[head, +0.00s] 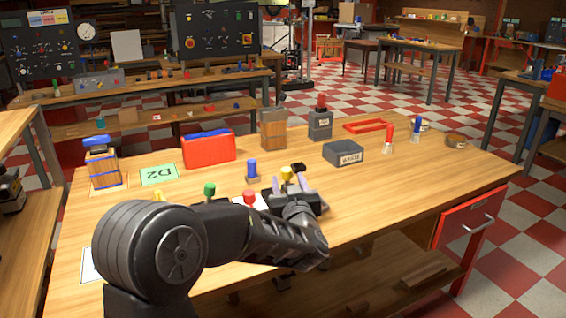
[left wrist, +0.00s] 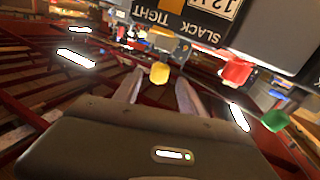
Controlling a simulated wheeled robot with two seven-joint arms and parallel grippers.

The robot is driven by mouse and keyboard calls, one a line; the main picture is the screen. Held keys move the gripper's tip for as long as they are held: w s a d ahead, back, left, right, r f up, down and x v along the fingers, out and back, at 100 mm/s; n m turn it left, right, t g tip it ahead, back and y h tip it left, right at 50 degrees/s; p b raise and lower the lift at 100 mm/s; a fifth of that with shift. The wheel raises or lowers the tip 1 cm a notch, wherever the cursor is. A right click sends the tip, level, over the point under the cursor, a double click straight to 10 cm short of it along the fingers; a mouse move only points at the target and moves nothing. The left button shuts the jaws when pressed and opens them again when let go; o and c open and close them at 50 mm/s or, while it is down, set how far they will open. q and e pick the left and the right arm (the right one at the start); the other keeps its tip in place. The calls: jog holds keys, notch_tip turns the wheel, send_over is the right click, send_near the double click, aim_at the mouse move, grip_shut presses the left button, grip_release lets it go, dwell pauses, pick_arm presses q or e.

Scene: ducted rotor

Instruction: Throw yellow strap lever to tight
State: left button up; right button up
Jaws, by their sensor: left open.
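A yellow knob (head: 287,173), which looks like the end of the yellow strap lever, shows just beyond my left gripper (head: 288,184) over the middle of the workbench. In the left wrist view the yellow knob (left wrist: 159,73) appears between the tips of the two spread fingers of the left gripper (left wrist: 160,80). The gripper is open, and I cannot tell whether a finger touches the knob. A dark panel (left wrist: 172,18) behind it carries the words SLACK and TIGHT, upside down. The lever's shaft is hidden, and its setting cannot be told. My right gripper is not in view.
A red knob (head: 249,196) and a green knob (head: 210,189) stand close to my left arm. A blue-topped peg (head: 252,168) stands behind. A red case (head: 208,149), a grey box (head: 343,153) and strapped blocks line the back. The bench's right front is clear.

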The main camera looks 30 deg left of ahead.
aim_at(285, 168)
pick_arm(q)
jog(key=shift+s+d+r, duration=0.15)
jog(key=shift+d, duration=0.05)
jog(key=shift+x, duration=4)
grip_shut()
